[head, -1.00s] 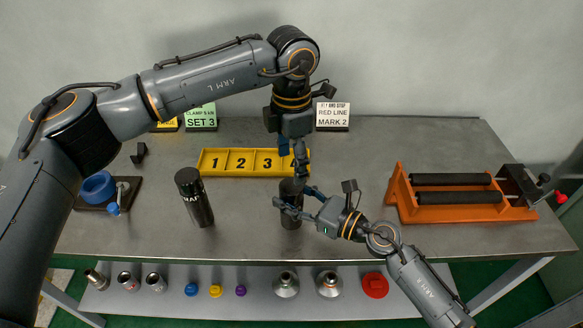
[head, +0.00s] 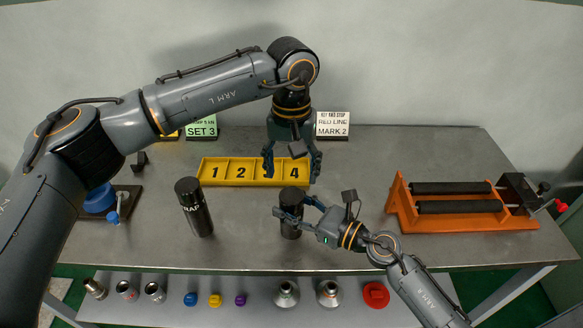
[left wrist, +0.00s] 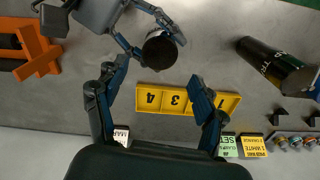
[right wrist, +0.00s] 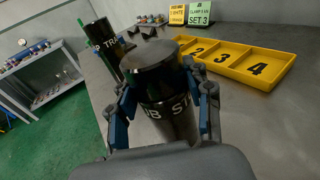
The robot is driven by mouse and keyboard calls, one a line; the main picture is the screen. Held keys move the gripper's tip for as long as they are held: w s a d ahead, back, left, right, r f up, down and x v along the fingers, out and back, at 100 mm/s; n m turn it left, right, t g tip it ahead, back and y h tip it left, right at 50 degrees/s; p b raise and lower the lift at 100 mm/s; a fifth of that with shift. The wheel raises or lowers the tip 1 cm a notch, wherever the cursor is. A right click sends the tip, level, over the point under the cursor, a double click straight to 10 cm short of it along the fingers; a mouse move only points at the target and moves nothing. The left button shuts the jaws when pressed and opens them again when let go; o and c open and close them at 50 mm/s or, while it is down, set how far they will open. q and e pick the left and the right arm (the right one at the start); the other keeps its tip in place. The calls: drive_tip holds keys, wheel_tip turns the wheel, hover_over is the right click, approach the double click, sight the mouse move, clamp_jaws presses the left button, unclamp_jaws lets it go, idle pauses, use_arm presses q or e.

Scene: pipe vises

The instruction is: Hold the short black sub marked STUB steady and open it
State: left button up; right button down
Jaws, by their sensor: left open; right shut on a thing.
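The short black sub marked STUB (head: 291,200) stands upright on the grey table in front of the yellow tray, its top closed by a dark cap or end face. It fills the middle of the right wrist view (right wrist: 168,95), where part of its lettering shows. My right gripper (head: 291,216) is shut around its side, one finger on each flank. My left gripper (head: 291,178) is open and empty above and behind the sub, pointing down. In the left wrist view its fingers (left wrist: 158,105) are spread over the tray, with the sub (left wrist: 160,50) beyond them.
A taller black cylinder (head: 194,207) stands to the left. The yellow numbered tray (head: 228,182) lies behind the sub. An orange roller stand (head: 399,205) is at the right. Signs (head: 333,124) stand at the back. A lower shelf (head: 259,299) holds small parts. Table between the sub and the taller cylinder is clear.

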sight(291, 195)
use_arm(q)
drive_tip(key=shift+m, duration=0.9)
drive_tip(key=shift+f, duration=0.2)
drive_tip(key=shift+m, duration=0.3)
drive_tip(key=shift+f, duration=3.85)
drive_tip(key=c, duration=1)
drive_tip(key=o, duration=1.1)
drive_tip(key=shift+r, duration=0.1)
